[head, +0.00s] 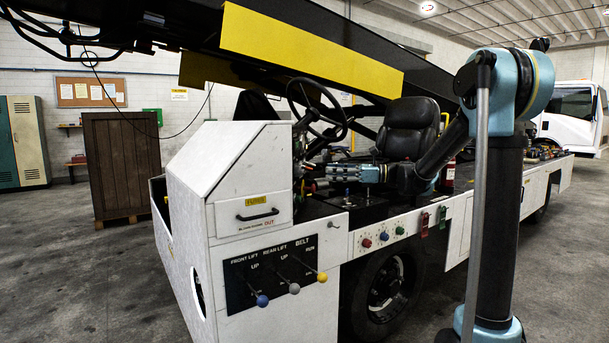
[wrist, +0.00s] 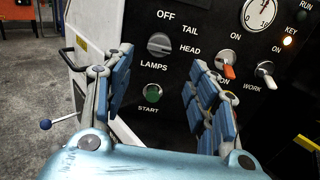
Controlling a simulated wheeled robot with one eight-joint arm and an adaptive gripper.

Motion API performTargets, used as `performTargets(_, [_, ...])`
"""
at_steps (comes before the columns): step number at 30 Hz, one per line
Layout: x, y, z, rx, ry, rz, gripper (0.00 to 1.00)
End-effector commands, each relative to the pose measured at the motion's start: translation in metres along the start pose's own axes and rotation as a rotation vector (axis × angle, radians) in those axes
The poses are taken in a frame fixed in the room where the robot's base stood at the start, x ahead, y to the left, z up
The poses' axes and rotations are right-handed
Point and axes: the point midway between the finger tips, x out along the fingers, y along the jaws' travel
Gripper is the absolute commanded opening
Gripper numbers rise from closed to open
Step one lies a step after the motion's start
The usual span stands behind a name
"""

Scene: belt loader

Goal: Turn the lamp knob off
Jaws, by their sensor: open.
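The lamp knob (wrist: 160,44) is a round grey rotary knob on a black panel, above the word LAMPS, with OFF, TAIL and HEAD printed around it. Its ridge lies roughly level, with its right end toward HEAD. My gripper (wrist: 160,58) is open and empty, its blue-padded fingers on either side of the knob in the picture and apart from it. In the head view my gripper (head: 330,173) reaches left toward the panel by the steering wheel. The knob is hidden there.
A green START button (wrist: 151,92) sits below the knob. An orange-tipped toggle (wrist: 228,68) and the WORK toggle (wrist: 265,72) are to the right, under a gauge (wrist: 261,13). The steering wheel (head: 317,108) and black seat (head: 410,128) stand close to my arm.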

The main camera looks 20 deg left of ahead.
Motion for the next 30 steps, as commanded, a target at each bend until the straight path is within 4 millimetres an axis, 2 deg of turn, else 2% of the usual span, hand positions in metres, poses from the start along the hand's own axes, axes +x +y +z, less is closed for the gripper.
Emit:
performTargets(12, [0.071, 0.000, 0.000, 0.000, 0.000, 0.003, 0.53])
performTargets(18, [0.097, 0.001, 0.000, 0.000, 0.001, 0.003, 0.53])
performTargets(24, [0.109, 0.000, 0.000, 0.000, 0.001, 0.001, 0.53])
performTargets(30, [0.110, 0.000, 0.000, 0.000, 0.001, 0.000, 0.53])
